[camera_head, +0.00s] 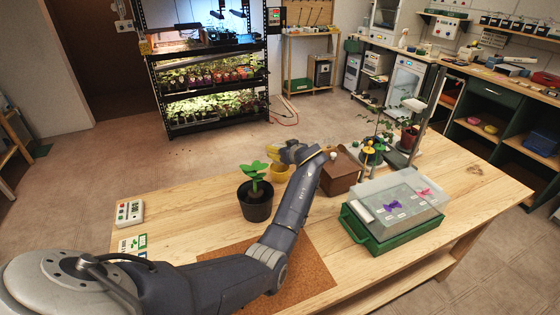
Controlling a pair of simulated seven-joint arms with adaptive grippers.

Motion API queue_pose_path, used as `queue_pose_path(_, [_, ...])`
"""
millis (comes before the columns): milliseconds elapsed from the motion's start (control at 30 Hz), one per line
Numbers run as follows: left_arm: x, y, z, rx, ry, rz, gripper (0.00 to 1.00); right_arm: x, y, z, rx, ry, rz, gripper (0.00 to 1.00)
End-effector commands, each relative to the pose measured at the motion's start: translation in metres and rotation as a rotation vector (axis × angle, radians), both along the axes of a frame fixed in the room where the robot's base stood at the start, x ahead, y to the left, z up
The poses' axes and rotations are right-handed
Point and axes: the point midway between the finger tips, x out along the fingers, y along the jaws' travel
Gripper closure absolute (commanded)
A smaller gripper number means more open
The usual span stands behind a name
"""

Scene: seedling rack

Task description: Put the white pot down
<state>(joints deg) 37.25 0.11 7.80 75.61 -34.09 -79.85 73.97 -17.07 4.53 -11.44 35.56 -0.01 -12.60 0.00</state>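I cannot make out a white pot in the head view. My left arm reaches in from the lower left, and its gripper (283,152) is at the far side of the table, pointing away. Its fingertips are mostly hidden by my own wrist, so I cannot see what is between them. A black pot (258,209) with a green broad-leaved seedling (255,178) stands upright on the wooden table (190,215), left of my forearm. My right gripper is out of view.
A brown wooden box (341,172) stands right of my wrist. A green case with a clear lid (395,232) is at the right. A brown mat (312,280) lies under my forearm. A white keypad device (130,212) lies at the left. The table's left middle is clear.

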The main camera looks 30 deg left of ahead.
Motion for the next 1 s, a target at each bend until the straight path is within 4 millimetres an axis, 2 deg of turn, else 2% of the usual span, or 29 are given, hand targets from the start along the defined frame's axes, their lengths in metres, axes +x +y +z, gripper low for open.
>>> queue_pose_path(267, [0.000, 0.000, -0.015, 0.000, 0.000, 0.000, 0.71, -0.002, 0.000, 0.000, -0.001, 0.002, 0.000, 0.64])
queue_pose_path(600, [0.000, 0.000, -0.051, 0.000, 0.000, 0.000, 0.71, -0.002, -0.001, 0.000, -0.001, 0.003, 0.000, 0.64])
queue_pose_path(1000, [0.000, 0.000, -0.055, 0.000, -0.001, 0.000, 0.71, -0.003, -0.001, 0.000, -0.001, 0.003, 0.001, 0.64])
